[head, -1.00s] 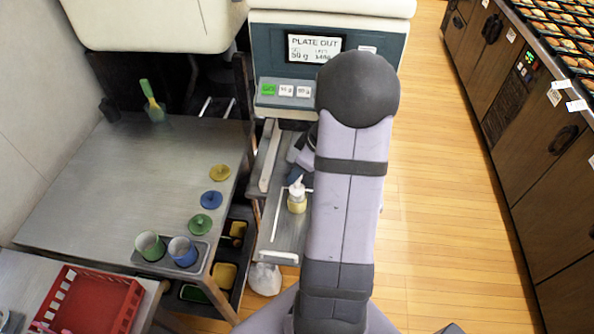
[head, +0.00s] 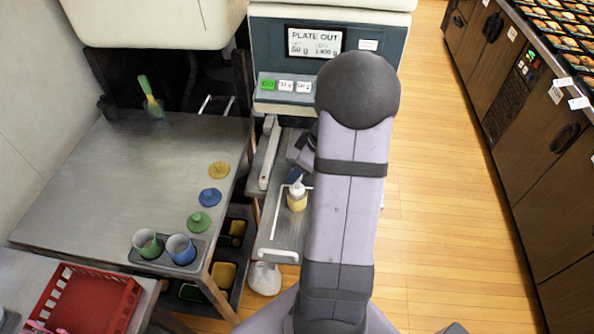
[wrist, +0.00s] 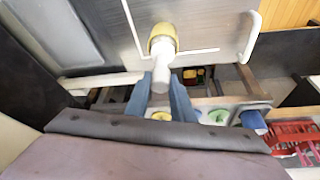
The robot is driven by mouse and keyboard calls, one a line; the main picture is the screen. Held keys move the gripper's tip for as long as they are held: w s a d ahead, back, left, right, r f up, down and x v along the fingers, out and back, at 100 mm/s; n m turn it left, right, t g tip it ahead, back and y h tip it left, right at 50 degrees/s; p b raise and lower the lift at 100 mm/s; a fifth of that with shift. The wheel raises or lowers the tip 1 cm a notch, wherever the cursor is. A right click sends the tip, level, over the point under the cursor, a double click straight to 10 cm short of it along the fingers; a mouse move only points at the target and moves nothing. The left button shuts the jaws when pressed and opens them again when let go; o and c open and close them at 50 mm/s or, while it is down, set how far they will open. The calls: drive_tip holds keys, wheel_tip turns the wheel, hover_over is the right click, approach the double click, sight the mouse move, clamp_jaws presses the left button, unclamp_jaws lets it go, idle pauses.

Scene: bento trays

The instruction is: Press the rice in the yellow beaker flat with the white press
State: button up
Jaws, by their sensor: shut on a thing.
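The yellow beaker (head: 297,204) stands on the narrow metal shelf below the machine, left of my arm. The white press (head: 297,188) stands at its mouth. In the wrist view the white shaft of the press (wrist: 161,76) runs from between my fingers to the mouth of the yellow beaker (wrist: 163,31). My gripper (wrist: 161,92) has its blue fingers shut on the press. In the head view my arm mostly covers the gripper. The rice is hidden inside the beaker, so its surface cannot be seen.
A green beaker (head: 147,243) and a blue beaker (head: 181,250) stand in a holder (head: 160,264) at the table's front edge. Yellow, blue and green knobbed discs lie behind them. A red basket (head: 88,302) is at lower left. A machine with a screen (head: 315,42) stands behind the shelf.

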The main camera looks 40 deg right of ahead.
drive_tip(key=shift+f+b, duration=1.25)
drive_tip(key=shift+b, duration=0.05)
drive_tip(key=shift+s+f+b, duration=0.1)
drive_tip(key=shift+f+b, duration=0.15)
drive_tip(key=shift+b, duration=0.45)
idle(2.4)
drive_tip(key=shift+r, duration=0.15)
idle(1.6)
drive_tip(key=shift+r+p, duration=1.85)
drive_tip(key=shift+r, duration=1.4)
